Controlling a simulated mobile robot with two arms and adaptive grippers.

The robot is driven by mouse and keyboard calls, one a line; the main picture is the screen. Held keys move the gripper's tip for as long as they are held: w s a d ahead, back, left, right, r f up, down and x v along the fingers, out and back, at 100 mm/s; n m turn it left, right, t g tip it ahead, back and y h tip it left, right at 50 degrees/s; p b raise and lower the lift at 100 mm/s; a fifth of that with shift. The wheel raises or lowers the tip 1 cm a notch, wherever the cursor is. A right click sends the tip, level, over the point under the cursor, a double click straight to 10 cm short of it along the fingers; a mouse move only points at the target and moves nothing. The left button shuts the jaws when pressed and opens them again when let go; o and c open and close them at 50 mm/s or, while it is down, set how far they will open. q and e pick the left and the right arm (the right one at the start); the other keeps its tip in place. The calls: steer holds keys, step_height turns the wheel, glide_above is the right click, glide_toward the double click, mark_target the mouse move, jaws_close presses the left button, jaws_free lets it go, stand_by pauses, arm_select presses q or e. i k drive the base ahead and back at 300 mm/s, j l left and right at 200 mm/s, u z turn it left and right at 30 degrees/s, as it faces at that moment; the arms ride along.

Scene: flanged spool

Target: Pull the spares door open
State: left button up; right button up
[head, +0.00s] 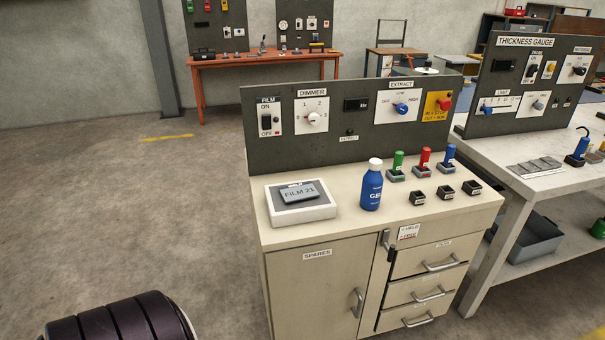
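The spares door (315,290) is the beige front panel at the left of the cabinet, with a "SPARES" label near its top. It looks closed, flush with the cabinet front. Its grey bar handle (357,302) is upright near the door's right edge. A small dark latch or lever (387,240) sits by the door's upper right corner, beside a small white card (409,231) with two short lines of text. The door's bottom is cut off by the frame.
Drawers (427,265) with bar handles are right of the door. The cabinet top (345,215) carries a film box (300,213), blue bottle (372,185) and coloured-handled items. Another bench (520,190) stands right.

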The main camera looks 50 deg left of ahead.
mark_target(316, 291)
steer(key=u, duration=1.4)
